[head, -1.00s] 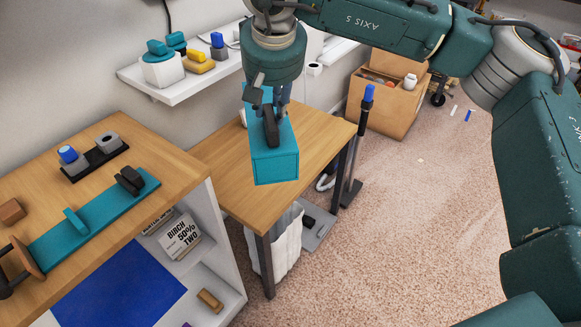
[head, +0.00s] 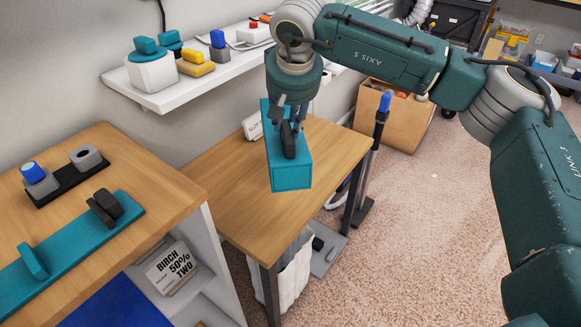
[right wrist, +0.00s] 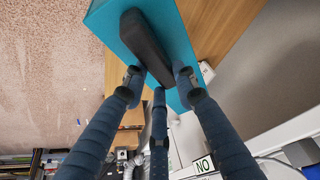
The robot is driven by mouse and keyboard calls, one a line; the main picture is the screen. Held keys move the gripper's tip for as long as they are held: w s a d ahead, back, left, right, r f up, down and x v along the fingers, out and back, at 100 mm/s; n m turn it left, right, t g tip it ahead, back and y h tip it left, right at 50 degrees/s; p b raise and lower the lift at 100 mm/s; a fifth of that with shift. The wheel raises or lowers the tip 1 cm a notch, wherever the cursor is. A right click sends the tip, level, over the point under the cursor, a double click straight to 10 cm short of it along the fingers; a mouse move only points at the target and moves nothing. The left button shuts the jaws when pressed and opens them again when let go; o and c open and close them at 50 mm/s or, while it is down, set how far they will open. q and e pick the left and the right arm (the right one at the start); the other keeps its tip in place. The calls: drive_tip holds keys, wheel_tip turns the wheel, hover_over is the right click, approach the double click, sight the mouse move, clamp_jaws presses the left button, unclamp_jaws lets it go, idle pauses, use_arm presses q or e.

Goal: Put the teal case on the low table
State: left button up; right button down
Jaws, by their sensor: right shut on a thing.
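The teal case (head: 290,176) is a box with a dark handle, in the middle of the head view. My right gripper (head: 291,122) is shut on it at the handle. In the head view the case overlaps the wooden top of the low table (head: 222,205); I cannot tell how large a gap is under it. In the right wrist view the case (right wrist: 181,50) fills the top, and the fingers of the gripper (right wrist: 157,85) close around its dark handle. The case hides part of the tabletop. My left gripper is not in view.
A higher wooden counter (head: 130,160) with a teal board (head: 70,240) stands at the left. A white wall shelf (head: 185,85) with containers is behind. A small white sign (head: 252,126) stands near the table's back. The table's front left is bare. A cardboard box (head: 392,125) stands beyond.

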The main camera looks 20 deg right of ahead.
wheel_tip(320, 180, down, 9)
drive_tip(key=shift+w+r+b, duration=0.1)
drive_tip(key=shift+r+b, duration=0.05)
drive_tip(key=shift+b, duration=0.2)
wheel_tip(320, 180, down, 4)
drive_tip(key=shift+r, duration=0.15)
drive_tip(key=shift+f, duration=0.3)
drive_tip(key=c, duration=1.5)
unclamp_jaws()
drive_tip(key=shift+f, duration=0.1)
drive_tip(key=shift+c, duration=0.2)
drive_tip(key=shift+o, duration=0.9)
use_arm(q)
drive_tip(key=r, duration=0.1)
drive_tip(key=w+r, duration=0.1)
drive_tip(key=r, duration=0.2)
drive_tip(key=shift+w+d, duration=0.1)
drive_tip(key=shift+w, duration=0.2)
